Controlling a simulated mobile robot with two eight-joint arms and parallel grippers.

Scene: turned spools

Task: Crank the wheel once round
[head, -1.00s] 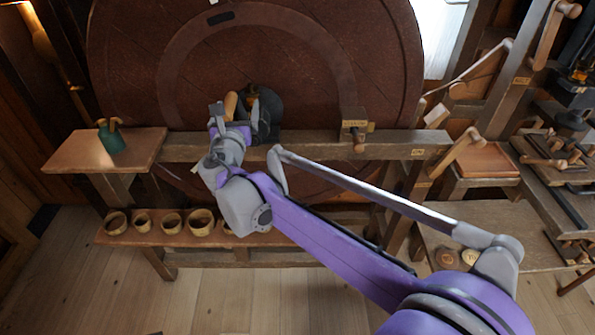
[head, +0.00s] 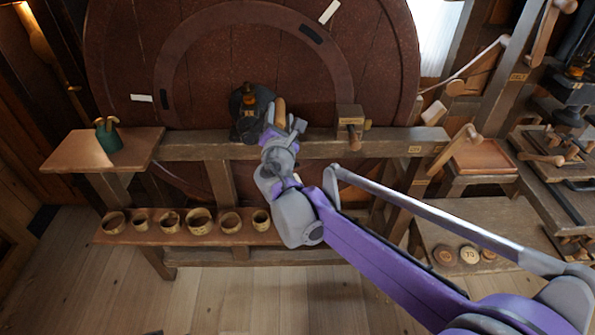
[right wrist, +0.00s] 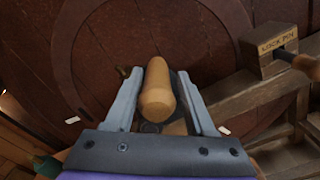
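The wheel (head: 385,80) is a large reddish-brown disc standing upright behind a wooden beam, with a lighter ring on its face. It also fills the back of the right wrist view (right wrist: 215,40). The dark hub (head: 249,125) sits at the beam. The wooden crank handle (head: 280,110) is just right of the hub. My left gripper is not in view.
A block with a wooden peg, the lock pin (head: 350,117), sits on the beam to the right. A green pot (head: 108,138) stands on the left board. Several small wooden cups (head: 170,222) line the low shelf. Benches with tools stand at the right.

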